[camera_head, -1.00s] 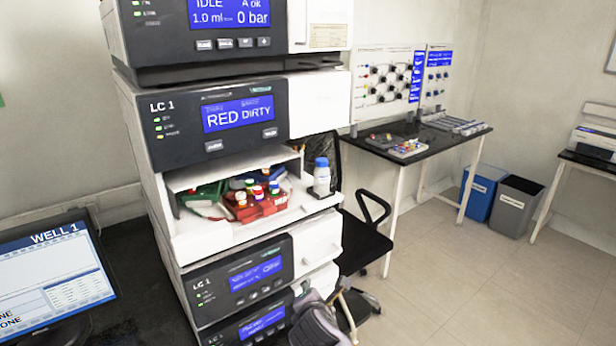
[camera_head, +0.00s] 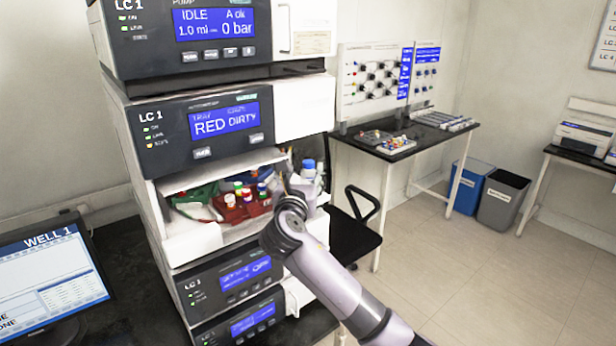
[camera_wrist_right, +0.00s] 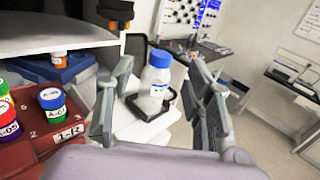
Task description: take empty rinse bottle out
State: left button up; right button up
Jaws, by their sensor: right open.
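The rinse bottle (camera_wrist_right: 157,84) is a clear, upright bottle with a blue cap and a label. It stands in a dark square holder (camera_wrist_right: 148,106) on a white ledge at the right of the open autosampler bay. It shows in part in the head view (camera_head: 309,170), behind my right gripper (camera_head: 296,183). In the right wrist view my right gripper (camera_wrist_right: 160,100) is open, with one finger on each side of the bottle. The fingers look apart from it, and I cannot tell whether there is liquid inside. My left gripper is not in view.
A red vial rack (camera_wrist_right: 40,150) with several colour-capped vials is close left of the gripper. A green rack (camera_head: 196,198) lies farther left in the bay. The LC 1 panel (camera_head: 205,130) overhangs the bay. A black chair (camera_head: 350,238) stands to the right, before open floor.

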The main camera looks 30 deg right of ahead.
aim_at(308, 166)
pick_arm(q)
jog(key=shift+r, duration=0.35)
pick_arm(e)
jog(key=shift+x, duration=0.9)
pick_arm(q)
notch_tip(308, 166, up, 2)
jog(key=p, duration=0.2)
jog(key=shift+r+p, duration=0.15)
jog(key=shift+p, duration=0.15)
pick_arm(e)
jog(key=x, duration=0.4)
jog(key=shift+w+d, duration=0.25)
jog(key=shift+d, duration=0.05)
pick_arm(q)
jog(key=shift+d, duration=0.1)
pick_arm(e)
jog(key=shift+w+d+f, duration=0.15)
jog(key=shift+w+f, duration=0.05)
jog(key=shift+c, duration=0.3)
jog(key=shift+c, duration=0.7)
jog(key=c, duration=0.7)
